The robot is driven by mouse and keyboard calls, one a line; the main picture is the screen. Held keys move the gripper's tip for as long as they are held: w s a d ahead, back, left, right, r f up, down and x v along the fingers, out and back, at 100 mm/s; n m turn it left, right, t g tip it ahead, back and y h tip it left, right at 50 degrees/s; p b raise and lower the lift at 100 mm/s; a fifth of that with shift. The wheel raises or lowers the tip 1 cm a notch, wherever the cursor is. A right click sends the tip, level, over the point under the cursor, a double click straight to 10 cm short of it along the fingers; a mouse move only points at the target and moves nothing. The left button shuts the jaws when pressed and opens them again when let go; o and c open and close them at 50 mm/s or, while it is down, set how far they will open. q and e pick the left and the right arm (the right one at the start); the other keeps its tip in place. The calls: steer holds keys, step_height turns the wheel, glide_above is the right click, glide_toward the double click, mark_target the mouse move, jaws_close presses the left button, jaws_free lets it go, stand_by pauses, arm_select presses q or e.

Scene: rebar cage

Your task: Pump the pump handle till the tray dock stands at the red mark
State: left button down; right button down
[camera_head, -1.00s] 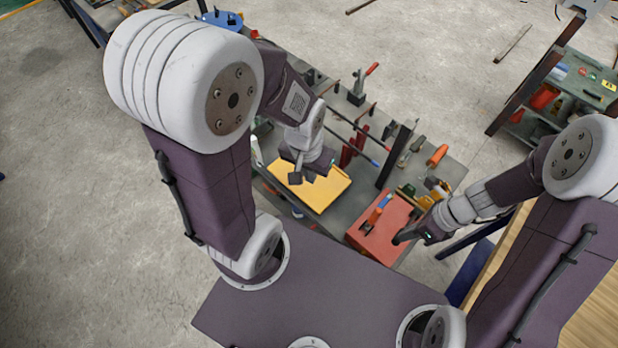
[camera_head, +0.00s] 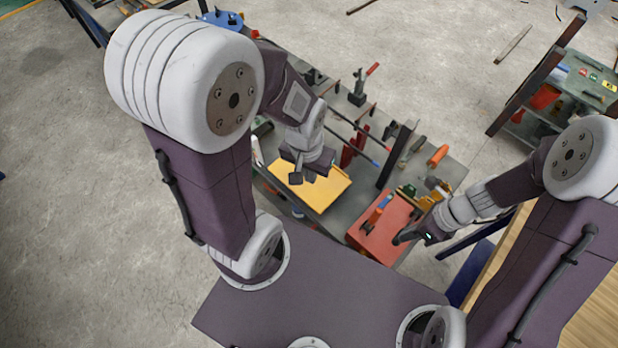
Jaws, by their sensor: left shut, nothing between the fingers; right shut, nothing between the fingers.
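A yellow tray-like plate (camera_head: 322,190) lies on the grey workbench (camera_head: 345,213), below my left gripper in the picture; I cannot tell whether it is the tray dock. My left gripper (camera_head: 303,179) is shut and empty, over the plate's upper left part. A dark upright device with a red-tipped lever (camera_head: 371,70) stands at the bench's far side, its lever tilted up to the right; it may be the pump handle. My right gripper (camera_head: 403,239) is shut and empty, at the right edge of a red box or tray (camera_head: 372,243). I cannot make out the red mark.
Dark posts and rods (camera_head: 396,153), red uprights and an orange-handled tool (camera_head: 437,156) crowd the bench's right half. A shelf (camera_head: 575,95) stands at the right. Open floor lies left.

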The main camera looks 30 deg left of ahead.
mark_target(398, 244)
steer(key=shift+s+a+f+b, duration=0.1)
steer(key=shift+s+f+b, duration=0.2)
steer(key=shift+f+b, duration=0.35)
steer(key=shift+f, duration=0.1)
steer(key=shift+s+a+f+b, duration=0.1)
steer(key=shift+s+f+b, duration=0.2)
steer(key=shift+f+b, duration=0.3)
steer(key=shift+s+f+b, duration=0.3)
steer(key=shift+f+b, duration=0.35)
steer(key=shift+b, duration=0.15)
steer(key=shift+a+r, duration=0.1)
